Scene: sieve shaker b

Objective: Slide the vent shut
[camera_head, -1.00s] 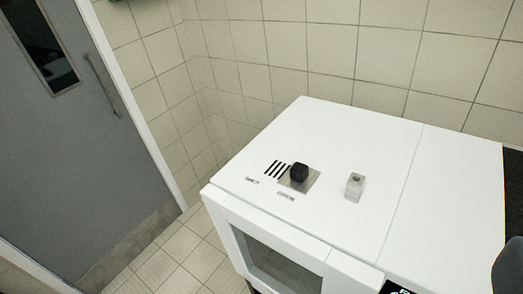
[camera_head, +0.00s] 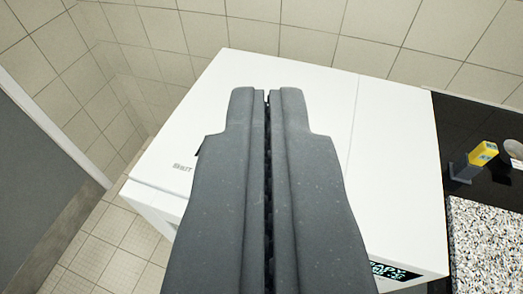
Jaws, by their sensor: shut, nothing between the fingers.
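My gripper (camera_head: 268,93) fills the middle of the view, its two dark grey fingers closed together with nothing between them. It is over the top of the white cabinet (camera_head: 385,125). The vent, with its slots, metal plate and black knob, is hidden behind my fingers. Only a small dark sliver, perhaps a slot edge, shows at the left side of the fingers, near a small printed label (camera_head: 183,167). I cannot tell how far the slots are covered, or whether my fingers touch the knob.
A lit display (camera_head: 388,271) is on the cabinet's front right. A black worktop (camera_head: 455,135) at the right holds a yellow and blue-grey object (camera_head: 483,154) and a speckled slab (camera_head: 487,245). A tiled wall (camera_head: 330,30) stands behind. A grey door (camera_head: 30,185) is at the left.

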